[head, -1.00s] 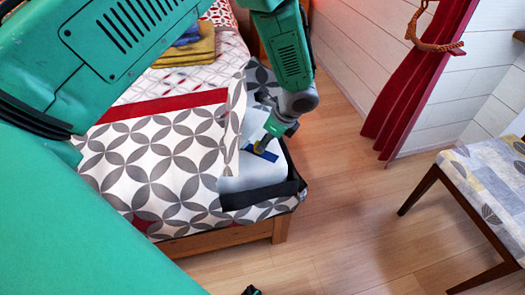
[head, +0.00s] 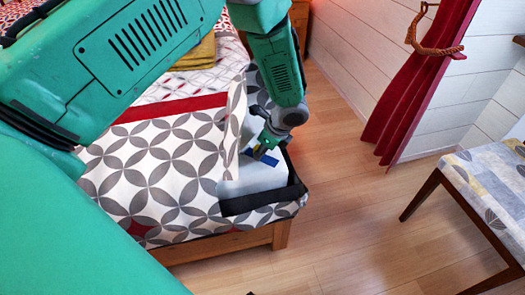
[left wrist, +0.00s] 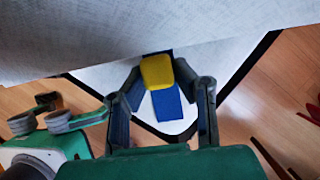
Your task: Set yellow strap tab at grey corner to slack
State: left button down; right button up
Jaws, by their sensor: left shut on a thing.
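The yellow strap tab (left wrist: 157,70) sits at the top of a blue strap (left wrist: 166,102) in the left wrist view. My left gripper (left wrist: 162,72) has its two fingers on either side of the tab and is shut on it. In the head view my left gripper (head: 261,150) is at the bed's front right corner, over the blue strap (head: 269,159). The pale grey corner (head: 250,179) there has a black band along its edge. The fingers mostly hide the tab in this view. Part of my right gripper (left wrist: 45,115) seems to show in the left wrist view; its jaws are unclear.
A patterned cover (head: 160,165) lies on the wooden bed frame (head: 225,243) left of the corner. A patterned bench (head: 490,175) stands at right. A red curtain (head: 405,100) hangs by the wall. The wooden floor (head: 360,220) between is clear.

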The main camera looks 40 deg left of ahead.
pick_arm(q)
jog(key=shift+a+r+p, duration=0.2)
jog(key=shift+a+p, duration=0.5)
jog(key=shift+a, duration=0.3)
jog(key=shift+a+f, duration=0.1)
jog(key=shift+a, duration=0.1)
jog(key=c, duration=1.4)
grip_release()
jog(key=shift+o, duration=0.4)
jog(key=shift+f, duration=0.1)
